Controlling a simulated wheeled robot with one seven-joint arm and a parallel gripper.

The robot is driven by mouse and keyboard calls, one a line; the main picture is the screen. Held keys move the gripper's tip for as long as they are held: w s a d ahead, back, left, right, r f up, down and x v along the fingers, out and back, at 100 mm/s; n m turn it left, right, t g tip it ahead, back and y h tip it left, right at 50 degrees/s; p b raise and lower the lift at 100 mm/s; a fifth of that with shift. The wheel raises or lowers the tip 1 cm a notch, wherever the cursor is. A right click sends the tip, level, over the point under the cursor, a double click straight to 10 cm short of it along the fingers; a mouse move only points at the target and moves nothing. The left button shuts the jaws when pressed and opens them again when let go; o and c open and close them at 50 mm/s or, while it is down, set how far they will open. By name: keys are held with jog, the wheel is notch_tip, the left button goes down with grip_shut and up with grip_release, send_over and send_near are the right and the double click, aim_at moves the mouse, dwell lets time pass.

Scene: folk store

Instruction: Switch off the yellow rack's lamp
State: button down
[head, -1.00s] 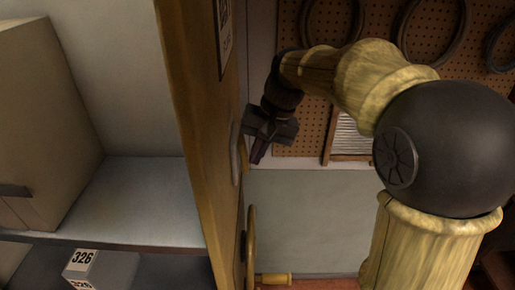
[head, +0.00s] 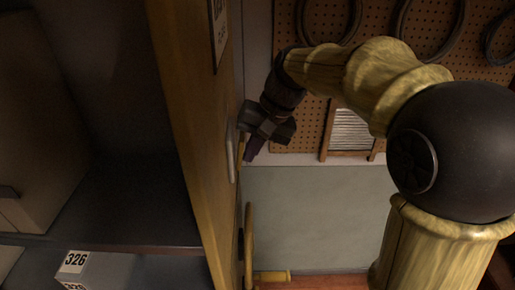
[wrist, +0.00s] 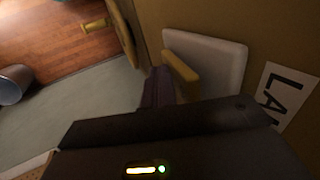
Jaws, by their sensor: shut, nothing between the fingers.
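The yellow rack (head: 178,110) stands at left, its side panel facing my arm. Its shelf bay (head: 125,200) is dark. A pale switch plate (head: 230,156) is on that panel. In the wrist view the plate (wrist: 222,62) carries a yellow lever (wrist: 180,72), and a label reading "LA" (wrist: 288,98) sits beside it, partly cut off. My gripper (head: 252,155) is shut and empty, close to the plate. In the wrist view its fingertips (wrist: 160,78) are right beside the lever; I cannot tell whether they touch. The lamp itself is not in view.
A crank wheel (head: 248,235) with a yellow handle (head: 272,276) projects from the panel below the switch. A pegboard (head: 395,60) with hanging coils is behind my arm. A large box (head: 40,120) fills the shelf's left.

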jog(key=shift+r+p, duration=0.75)
jog(key=shift+r, duration=0.1)
jog(key=shift+d, duration=0.15)
jog(key=d+r+b, duration=0.2)
jog(key=d+r, duration=0.5)
jog(key=d, duration=0.2)
jog(key=shift+w+d+r, duration=0.15)
jog(key=shift+d+r, duration=0.05)
jog(key=shift+r, duration=0.15)
jog(key=s+d+f+m+t+h+b, duration=0.1)
jog(key=d+f+h+b, duration=0.2)
jog(key=f, duration=1.3)
jog(key=s+d+f+t+h, duration=0.1)
jog(key=s+d+f, duration=0.1)
jog(key=s+f, duration=0.3)
jog(key=s+d+f, duration=0.3)
jog(key=s+f, duration=0.1)
jog(key=f, duration=0.5)
jog(key=shift+s+d+f+n+t+h, duration=0.3)
jog(key=shift+s+f+t+h, duration=0.05)
jog(key=shift+s+t+h, duration=0.05)
